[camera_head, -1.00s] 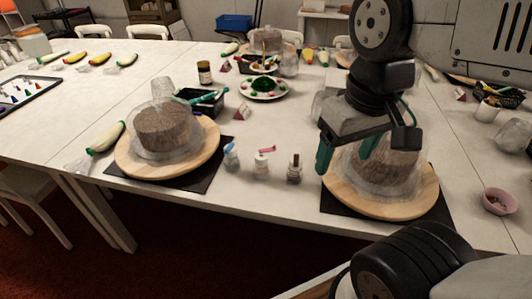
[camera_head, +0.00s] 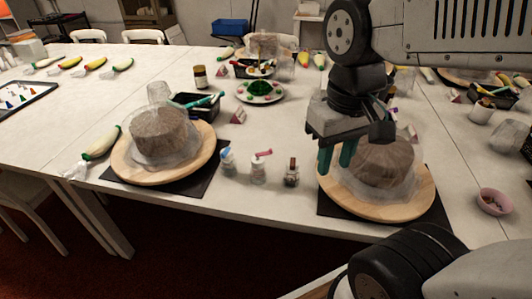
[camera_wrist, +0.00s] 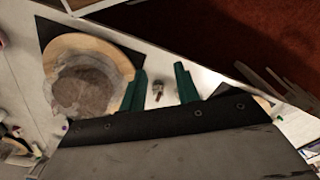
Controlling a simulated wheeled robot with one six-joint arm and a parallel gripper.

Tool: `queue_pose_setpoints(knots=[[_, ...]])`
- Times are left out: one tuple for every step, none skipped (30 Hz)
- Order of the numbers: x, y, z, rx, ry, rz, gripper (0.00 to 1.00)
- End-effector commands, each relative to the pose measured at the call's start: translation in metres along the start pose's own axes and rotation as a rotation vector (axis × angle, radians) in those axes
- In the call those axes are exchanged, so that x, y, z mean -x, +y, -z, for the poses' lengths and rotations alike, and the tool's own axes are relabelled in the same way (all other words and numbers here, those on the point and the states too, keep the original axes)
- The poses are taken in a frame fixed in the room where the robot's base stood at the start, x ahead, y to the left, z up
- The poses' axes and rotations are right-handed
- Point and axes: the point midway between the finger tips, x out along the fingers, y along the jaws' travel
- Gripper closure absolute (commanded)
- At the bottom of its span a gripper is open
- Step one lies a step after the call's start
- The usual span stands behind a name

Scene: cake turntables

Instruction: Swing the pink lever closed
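The pink lever (camera_head: 263,153) sticks out to the right at the top of a small pale bottle (camera_head: 258,172), which stands upright on the white table. A blue-topped bottle (camera_head: 228,160) is left of it and a dark-topped bottle (camera_head: 291,173) right of it. My gripper (camera_head: 336,161) is right of all three, pointing down over the left side of the right turntable, touching none of them. In the wrist view my gripper (camera_wrist: 160,86) is open and empty. A small bottle (camera_wrist: 157,90) shows between the fingers, below; I cannot tell which. The lever is not distinguishable there.
The right turntable (camera_head: 395,211) and left turntable (camera_head: 190,172) carry wrapped brown cakes on dark mats. A pink bowl (camera_head: 494,202) stands at the right. The table's front edge is close to the bottles.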

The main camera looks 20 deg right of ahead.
Motion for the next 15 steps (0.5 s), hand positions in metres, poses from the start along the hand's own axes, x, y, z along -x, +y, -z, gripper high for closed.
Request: queue_pose_setpoints(knots=[[-0.005,0.001,0.012,-0.002,-0.042,0.0,0.68],[-0.008,0.001,0.019,0.0,-0.058,0.0,0.68],[-0.011,0.002,0.03,0.011,-0.079,0.001,0.68],[-0.014,0.002,0.039,0.022,-0.093,0.001,0.68],[-0.017,0.003,0.048,0.036,-0.105,0.002,0.68],[-0.021,0.003,0.06,0.057,-0.118,0.004,0.68],[-0.025,0.004,0.07,0.077,-0.128,0.006,0.68],[-0.029,0.004,0.08,0.097,-0.136,0.008,0.68],[-0.035,0.005,0.094,0.128,-0.145,0.011,0.68],[-0.04,0.006,0.103,0.151,-0.152,0.013,0.68],[-0.045,0.007,0.114,0.177,-0.156,0.016,0.68],[-0.053,0.008,0.128,0.215,-0.163,0.02,0.68],[-0.059,0.009,0.139,0.244,-0.165,0.023,0.68],[-0.066,0.009,0.15,0.275,-0.167,0.026,0.68],[-0.075,0.011,0.165,0.32,-0.168,0.03,0.68]])
